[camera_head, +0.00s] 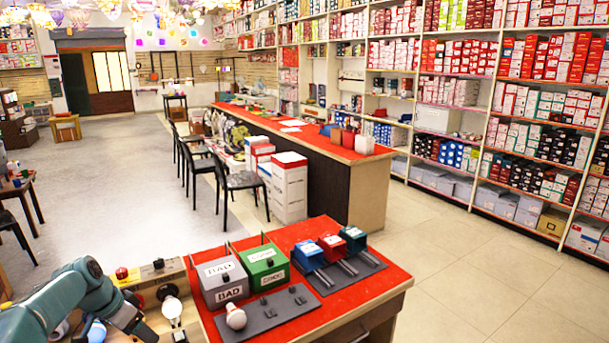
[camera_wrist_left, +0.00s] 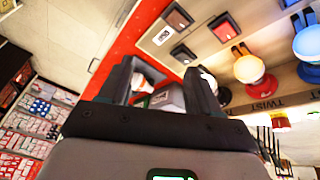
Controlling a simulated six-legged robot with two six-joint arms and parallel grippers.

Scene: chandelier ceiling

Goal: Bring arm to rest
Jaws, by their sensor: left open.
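My left arm (camera_head: 70,298) is teal and comes in from the lower left in the head view, over the left end of the red-topped table. Its dark gripper (camera_head: 138,322) is low in that view, beside a white bulb (camera_head: 172,307). In the left wrist view the two dark fingers of the gripper (camera_wrist_left: 160,75) stand apart. A whitish bulb (camera_wrist_left: 208,80) shows near the right finger. No object is clearly held between the fingers. My right gripper is in neither view.
A grey BAD box (camera_head: 222,280) and a green GOOD box (camera_head: 265,268) stand on the red table (camera_head: 360,297). A loose bulb (camera_head: 236,316) lies on a dark tray before them. Bulbs in coloured holders (camera_wrist_left: 249,70) line a board. Floor at right is clear.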

